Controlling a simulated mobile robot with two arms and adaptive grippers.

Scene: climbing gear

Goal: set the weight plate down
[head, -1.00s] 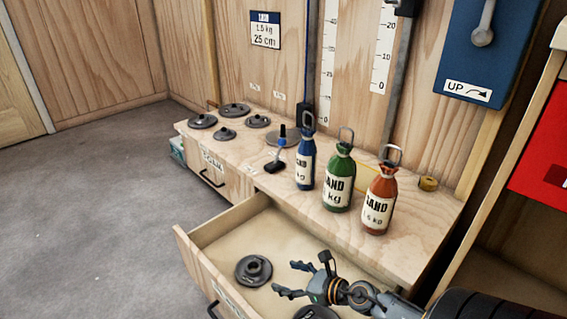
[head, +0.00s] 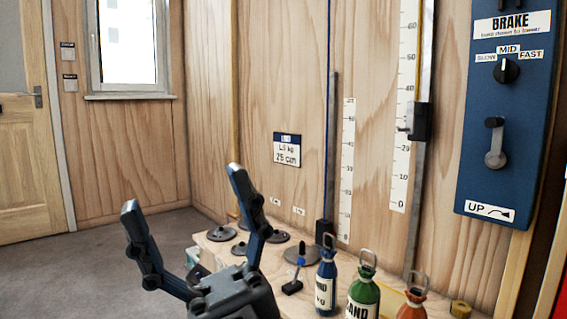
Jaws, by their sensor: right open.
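My right gripper (head: 182,190) is large in the head view, left of the middle. Its two dark fingers point up and are spread wide, with nothing between them. Several dark round weight plates lie flat at the left end of the wooden bench top; one is this plate (head: 221,234), left of the raised finger. Another plate (head: 278,237) lies just right of that finger. A wider grey disc (head: 301,256) lies further right. The gripper partly covers this group. The drawer and any plates in it are out of view. My left gripper is not in view.
Blue (head: 326,282), green (head: 363,292) and red (head: 413,304) sand bottles stand on the bench (head: 335,257). Rulers, a sign (head: 287,150) and a blue brake panel (head: 507,115) are on the wall.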

